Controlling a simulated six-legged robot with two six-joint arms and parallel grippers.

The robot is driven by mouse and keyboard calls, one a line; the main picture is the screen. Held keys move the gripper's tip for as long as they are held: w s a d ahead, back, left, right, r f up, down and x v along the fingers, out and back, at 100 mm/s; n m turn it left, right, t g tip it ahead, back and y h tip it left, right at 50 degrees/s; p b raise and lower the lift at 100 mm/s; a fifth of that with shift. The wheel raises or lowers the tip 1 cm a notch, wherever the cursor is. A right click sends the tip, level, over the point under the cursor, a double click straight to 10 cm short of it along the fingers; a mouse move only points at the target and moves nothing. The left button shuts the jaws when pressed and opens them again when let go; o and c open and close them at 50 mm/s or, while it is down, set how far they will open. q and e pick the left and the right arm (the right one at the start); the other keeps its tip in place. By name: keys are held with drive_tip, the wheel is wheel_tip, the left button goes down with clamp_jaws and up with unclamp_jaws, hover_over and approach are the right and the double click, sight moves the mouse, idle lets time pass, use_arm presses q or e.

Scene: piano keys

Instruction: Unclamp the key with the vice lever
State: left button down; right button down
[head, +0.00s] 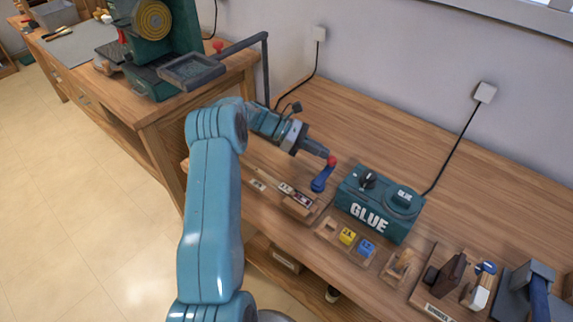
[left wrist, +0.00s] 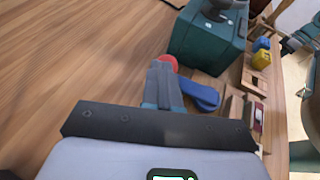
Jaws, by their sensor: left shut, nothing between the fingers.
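The vice lever is blue with a red ball knob (head: 332,160); its blue arm (head: 321,181) rises from the small wooden fixture on the bench. It also shows in the left wrist view (left wrist: 201,97), with the knob just past my fingertips. The key (head: 299,197) lies in the fixture left of the lever, and part of it shows at the right of the wrist view (left wrist: 258,119). My left gripper (head: 327,153) is shut and empty, its tips right beside the red knob; I cannot tell whether they touch it. My right gripper is not in view.
A green glue box (head: 366,207) stands just right of the lever. Yellow (head: 347,236) and blue (head: 366,247) blocks sit in a wooden holder before it. A green machine (head: 150,50) stands on the left bench. The bench top (head: 400,145) behind is clear.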

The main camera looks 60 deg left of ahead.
use_arm(q)
drive_tip(key=shift+w+d, duration=0.1)
drive_tip(key=shift+d, duration=0.1)
idle(0.3)
drive_tip(key=v, duration=1.6)
drive_tip(key=shift+a+b, duration=0.2)
drive_tip(key=shift+b, duration=0.2)
drive_tip(key=shift+s+r, duration=0.15)
drive_tip(key=shift+s, duration=0.1)
drive_tip(key=shift+s, duration=0.1)
